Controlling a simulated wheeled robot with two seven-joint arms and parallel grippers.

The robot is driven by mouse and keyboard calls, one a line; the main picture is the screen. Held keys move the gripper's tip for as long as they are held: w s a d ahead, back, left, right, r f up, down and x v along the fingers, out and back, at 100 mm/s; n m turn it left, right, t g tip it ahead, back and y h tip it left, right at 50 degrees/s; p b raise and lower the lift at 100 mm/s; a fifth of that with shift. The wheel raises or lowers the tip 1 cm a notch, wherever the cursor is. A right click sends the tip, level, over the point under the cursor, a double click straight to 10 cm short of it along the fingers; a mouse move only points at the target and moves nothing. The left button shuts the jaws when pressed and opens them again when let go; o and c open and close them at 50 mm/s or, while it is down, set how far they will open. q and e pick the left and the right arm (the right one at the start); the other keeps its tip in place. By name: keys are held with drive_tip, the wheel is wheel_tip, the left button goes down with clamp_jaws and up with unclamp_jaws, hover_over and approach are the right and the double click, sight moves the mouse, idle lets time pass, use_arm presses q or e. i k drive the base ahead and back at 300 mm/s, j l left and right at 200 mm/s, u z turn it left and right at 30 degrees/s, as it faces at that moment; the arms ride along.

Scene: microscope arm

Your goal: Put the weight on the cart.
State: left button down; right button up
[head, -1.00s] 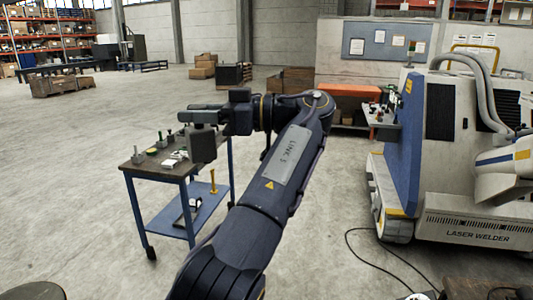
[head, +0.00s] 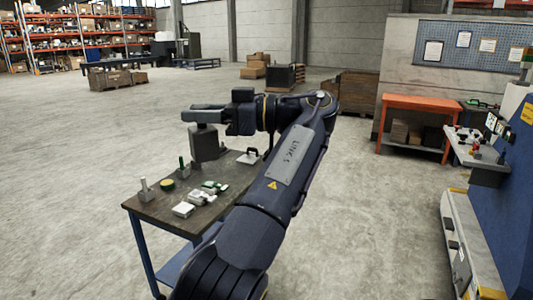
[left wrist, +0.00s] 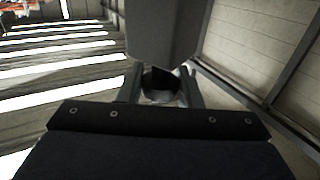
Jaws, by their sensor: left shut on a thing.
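My left gripper (head: 203,116) is shut on the weight (head: 205,146), a dark grey block that hangs below the fingers. In the left wrist view the weight (left wrist: 168,28) fills the top middle, beyond the gripper (left wrist: 163,88). The cart (head: 206,213) has a dark top and blue legs and stands below and around the weight in the head view. The weight overlaps the cart's far edge in the picture; I cannot tell its height above the top. My arm hides the cart's right part. My right gripper is not in view.
An orange bench (head: 420,105) and the blue-sided machine (head: 510,180) stand at right. The floor left is clear.

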sight(243, 175)
drive_tip(key=i+z, duration=0.1)
drive_tip(key=i, duration=0.4)
drive_tip(key=i+j+z, duration=0.1)
drive_tip(key=i, duration=0.45)
drive_tip(key=i+j+z, duration=0.1)
drive_tip(key=i, duration=0.4)
drive_tip(key=i+j+z, duration=0.15)
drive_tip(key=i, duration=0.35)
drive_tip(key=i+j+z, duration=0.15)
drive_tip(key=i+j, duration=0.25)
